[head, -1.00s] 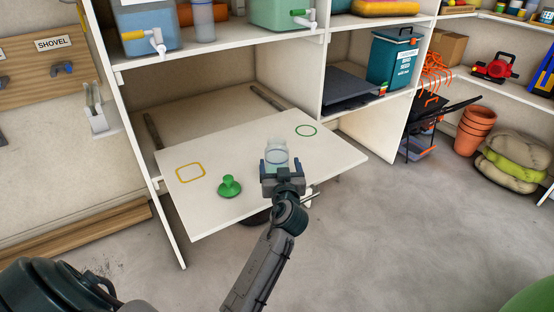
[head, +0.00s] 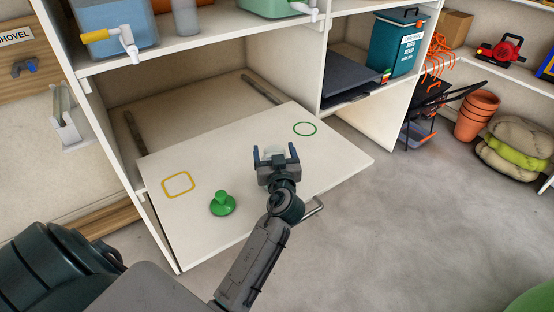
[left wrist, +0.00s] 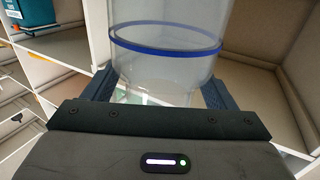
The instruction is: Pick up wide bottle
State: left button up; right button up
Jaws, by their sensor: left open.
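The wide bottle (left wrist: 165,65) is clear with a blue ring and fills the upper middle of the left wrist view. It appears upright. In the head view only a pale bit of the bottle (head: 274,152) shows between the fingers, the rest hidden by my gripper. My left gripper (head: 275,150) is open above the white fold-down board (head: 235,160). Its fingers stand on either side of the bottle's lower, narrower part in the left wrist view (left wrist: 160,92). I cannot tell whether they touch it. My right gripper is not in view.
A green knobbed lid (head: 222,204) lies on the board, left of my gripper. A yellow square outline (head: 178,184) and a green circle outline (head: 304,129) mark the board. Shelves with dispensers (head: 115,30) stand above.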

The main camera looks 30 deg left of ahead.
pick_arm(q)
jog(key=shift+s+d+r, duration=0.25)
jog(key=shift+s+r, duration=0.05)
jog(key=shift+r, duration=0.1)
jog(key=shift+w+a+f, duration=0.1)
jog(key=c, duration=1.5)
